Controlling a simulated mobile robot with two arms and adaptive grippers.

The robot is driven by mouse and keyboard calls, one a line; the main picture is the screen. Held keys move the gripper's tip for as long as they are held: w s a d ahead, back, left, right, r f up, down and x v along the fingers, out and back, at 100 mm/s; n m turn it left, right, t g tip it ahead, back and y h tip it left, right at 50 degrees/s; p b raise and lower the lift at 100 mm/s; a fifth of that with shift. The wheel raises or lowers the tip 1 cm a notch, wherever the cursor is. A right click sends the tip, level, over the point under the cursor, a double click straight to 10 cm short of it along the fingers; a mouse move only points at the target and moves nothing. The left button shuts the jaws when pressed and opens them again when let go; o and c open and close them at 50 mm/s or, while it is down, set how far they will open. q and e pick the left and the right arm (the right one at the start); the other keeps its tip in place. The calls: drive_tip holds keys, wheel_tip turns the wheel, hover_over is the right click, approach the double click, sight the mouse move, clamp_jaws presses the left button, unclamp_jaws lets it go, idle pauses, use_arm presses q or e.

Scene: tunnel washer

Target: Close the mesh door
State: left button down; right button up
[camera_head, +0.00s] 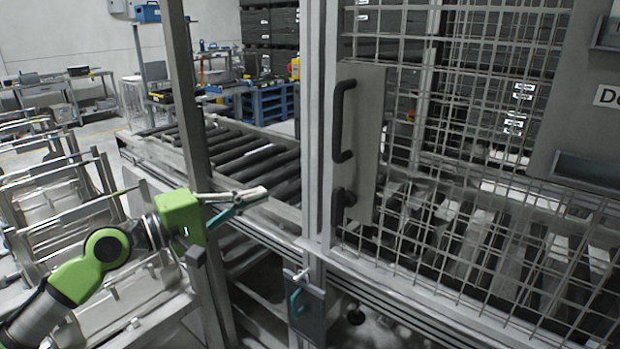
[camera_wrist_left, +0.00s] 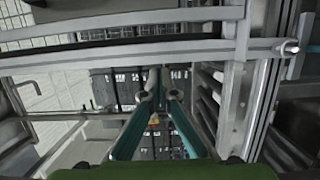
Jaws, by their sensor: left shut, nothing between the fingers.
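The mesh door (camera_head: 460,140) fills the right side of the head view, a wire grid. A grey plate (camera_head: 368,150) at its left edge carries a black handle (camera_head: 343,120) and a black knob below it. This edge appears close beside the upright metal post (camera_head: 316,130); I cannot tell whether a gap is left between them. My left gripper (camera_head: 262,192), on a green arm, is left of the post, apart from the handle, pointing right. It is shut and empty; its fingertips meet in the left wrist view (camera_wrist_left: 155,78). My right gripper is not in view.
A roller conveyor (camera_head: 250,155) runs behind the left gripper. A dark upright post (camera_head: 185,100) stands close to the left gripper. A small box with a teal handle (camera_head: 297,303) is low on the frame. Metal racks (camera_head: 60,190) stand at the left.

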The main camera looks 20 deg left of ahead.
sight(311, 176)
use_arm(q)
drive_tip(key=p+x, duration=0.2)
drive_tip(key=x, duration=0.3)
drive_tip(key=p+x, duration=0.2)
drive_tip(key=x, duration=0.2)
drive_tip(key=shift+w+d+r, duration=0.25)
drive_tip(key=shift+d, duration=0.1)
drive_tip(key=shift+s+d+f+p, duration=0.1)
drive_tip(key=shift+s+d+p, duration=0.1)
drive_tip(key=shift+d+p, duration=0.4)
drive_tip(key=shift+s+d+f+p, duration=0.1)
drive_tip(key=shift+s+d+p, duration=0.1)
drive_tip(key=shift+d+p, duration=0.35)
drive_tip(key=shift+s+d+p, duration=0.35)
drive_tip(key=shift+s+d, duration=0.05)
drive_tip(key=shift+d, duration=0.05)
drive_tip(key=shift+d+f, duration=0.15)
drive_tip(key=shift+d, duration=0.05)
